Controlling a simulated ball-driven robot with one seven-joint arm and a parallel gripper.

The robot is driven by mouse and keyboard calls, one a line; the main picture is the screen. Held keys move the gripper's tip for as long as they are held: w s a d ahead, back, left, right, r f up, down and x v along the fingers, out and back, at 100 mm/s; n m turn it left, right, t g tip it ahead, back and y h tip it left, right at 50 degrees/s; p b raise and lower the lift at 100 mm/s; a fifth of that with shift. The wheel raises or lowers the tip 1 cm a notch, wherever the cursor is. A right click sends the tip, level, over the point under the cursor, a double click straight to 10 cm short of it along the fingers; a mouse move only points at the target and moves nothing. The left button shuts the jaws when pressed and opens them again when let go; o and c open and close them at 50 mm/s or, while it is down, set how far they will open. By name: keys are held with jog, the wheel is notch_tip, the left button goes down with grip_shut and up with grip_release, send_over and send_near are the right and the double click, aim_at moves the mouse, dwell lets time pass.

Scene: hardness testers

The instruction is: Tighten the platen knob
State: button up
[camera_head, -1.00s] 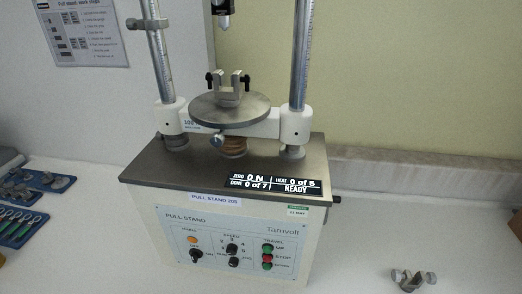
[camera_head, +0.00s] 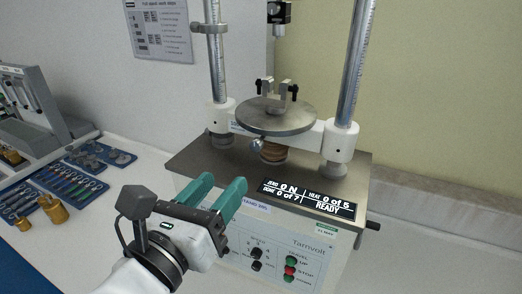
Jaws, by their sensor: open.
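The round grey platen (camera_head: 277,117) sits on the crosshead of the pull stand, with a small fixture (camera_head: 279,95) with black screws on top of it. The platen knob (camera_head: 257,144), a small silver ball-like knob, sticks out below the platen's front left edge. A brown ribbed column (camera_head: 272,154) shows under the platen. My gripper (camera_head: 220,190), with green fingers, is open and empty in front of the stand's left front edge. It is apart from the knob, which lies beyond the fingertips, up and to the right.
Two upright posts (camera_head: 356,60) flank the platen. A display (camera_head: 308,198) stands at the front of the stand's top, reading READY. Blue trays (camera_head: 62,180) of parts, brass weights (camera_head: 53,208) and a grey rack (camera_head: 35,110) are at the left.

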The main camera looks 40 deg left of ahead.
aim_at(255, 147)
jog(key=p+x, duration=0.1)
jog(key=x, duration=0.9)
jog(key=shift+w, duration=0.35)
grip_shut()
